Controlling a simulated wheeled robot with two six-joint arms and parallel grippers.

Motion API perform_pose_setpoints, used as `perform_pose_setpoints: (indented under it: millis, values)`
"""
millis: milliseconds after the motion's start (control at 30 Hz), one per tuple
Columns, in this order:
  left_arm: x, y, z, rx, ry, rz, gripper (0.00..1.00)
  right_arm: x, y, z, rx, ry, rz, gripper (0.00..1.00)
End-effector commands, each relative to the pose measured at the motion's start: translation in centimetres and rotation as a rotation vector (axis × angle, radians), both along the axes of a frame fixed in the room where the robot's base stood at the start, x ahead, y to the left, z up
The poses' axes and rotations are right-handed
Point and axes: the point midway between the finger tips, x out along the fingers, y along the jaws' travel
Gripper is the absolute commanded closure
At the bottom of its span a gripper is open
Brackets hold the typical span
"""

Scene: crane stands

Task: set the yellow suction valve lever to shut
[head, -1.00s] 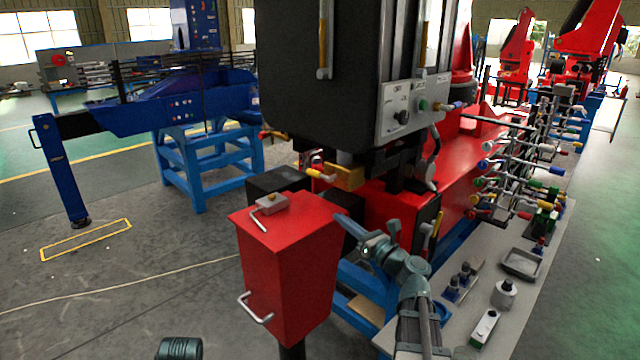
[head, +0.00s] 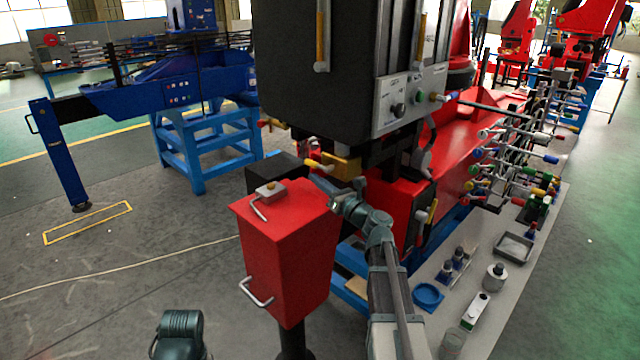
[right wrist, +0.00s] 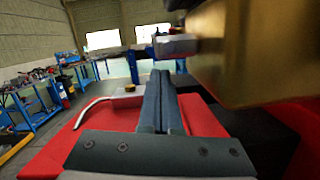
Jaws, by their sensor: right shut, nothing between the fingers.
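A brass-coloured valve block (head: 347,166) sits low under the dark cabinet, beside the red box, in the head view. A short yellow lever (head: 316,164) sticks out to its left. In the right wrist view the brass block (right wrist: 265,55) looms large at the upper right, and a blurred grey piece (right wrist: 175,46) juts left from it. My right gripper (head: 318,175) is just below and in front of the lever, over the back of the red box. Its fingers (right wrist: 163,78) are closed together and empty; whether they touch the lever I cannot tell.
The red box (head: 290,235) on a post stands in front, with a small grey latch (head: 270,192) on top. The dark cabinet (head: 320,70) hangs above the valve. A bench (head: 500,285) with a tray and small parts lies at the right.

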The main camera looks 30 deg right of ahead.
Motion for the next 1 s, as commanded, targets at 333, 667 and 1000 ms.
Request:
perform_pose_setpoints:
  millis: [333, 667, 1000]
  values:
    - [0.0, 0.0, 1.0, 0.0, 0.0, 0.0, 0.5, 0.1, -0.2, 1.0, 0.0, 0.0, 0.0, 1.0]
    - [0.0, 0.0, 1.5, 0.0, 0.0, 0.0, 0.5, 0.2, -0.2, 1.5, 0.0, 0.0, 0.001, 1.0]
    - [0.0, 0.0, 2.1, 0.0, 0.0, 0.0, 0.5, 0.5, -0.3, 2.1, 0.004, -0.002, 0.001, 1.0]
